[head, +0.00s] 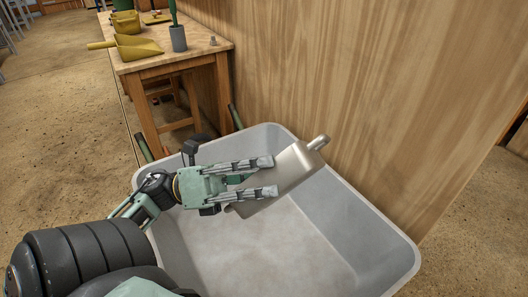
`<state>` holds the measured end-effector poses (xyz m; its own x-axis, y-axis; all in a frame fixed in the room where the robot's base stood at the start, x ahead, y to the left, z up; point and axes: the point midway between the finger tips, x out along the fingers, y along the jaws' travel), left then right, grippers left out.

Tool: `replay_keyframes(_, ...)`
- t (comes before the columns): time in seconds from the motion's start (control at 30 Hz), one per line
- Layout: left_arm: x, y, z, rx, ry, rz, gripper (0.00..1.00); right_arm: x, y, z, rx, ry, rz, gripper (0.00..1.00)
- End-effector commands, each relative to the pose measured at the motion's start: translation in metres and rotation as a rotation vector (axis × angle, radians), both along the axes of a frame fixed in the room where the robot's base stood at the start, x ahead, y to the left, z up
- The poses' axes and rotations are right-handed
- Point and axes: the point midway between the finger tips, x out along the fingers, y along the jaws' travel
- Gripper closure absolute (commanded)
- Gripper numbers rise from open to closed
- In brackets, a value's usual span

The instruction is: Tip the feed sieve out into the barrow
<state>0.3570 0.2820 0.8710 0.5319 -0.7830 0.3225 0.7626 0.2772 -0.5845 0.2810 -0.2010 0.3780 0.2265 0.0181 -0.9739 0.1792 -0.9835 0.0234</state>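The barrow (350,222) is a large grey tub in the lower middle of the head view, its inside open and pale. A beige-grey metal vessel with a short handle, which I take to be the feed sieve (291,173), is tilted over the barrow's back part. Its handle end reaches over the back rim. My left gripper (270,176) comes in from the left with its fingers spread across the sieve and appears to grip it; the contact is partly hidden. No contents are clearly visible in the sieve or barrow. My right gripper is not in view.
A wooden table (205,48) stands behind, with a yellow scoop (137,47), a yellow container (126,22) and a grey pot (178,38) holding something green. A wooden wall (350,70) rises close behind the barrow. Open floor (55,110) lies to the left.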

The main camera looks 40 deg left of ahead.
Motion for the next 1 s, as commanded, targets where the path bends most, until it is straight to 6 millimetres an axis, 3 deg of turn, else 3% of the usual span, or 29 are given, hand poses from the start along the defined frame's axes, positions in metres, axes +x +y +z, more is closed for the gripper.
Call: replay_keyframes(1.0, 0.002, 0.016, 0.007, -0.101, 0.011, -0.002, 1.00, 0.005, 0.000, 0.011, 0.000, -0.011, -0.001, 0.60)
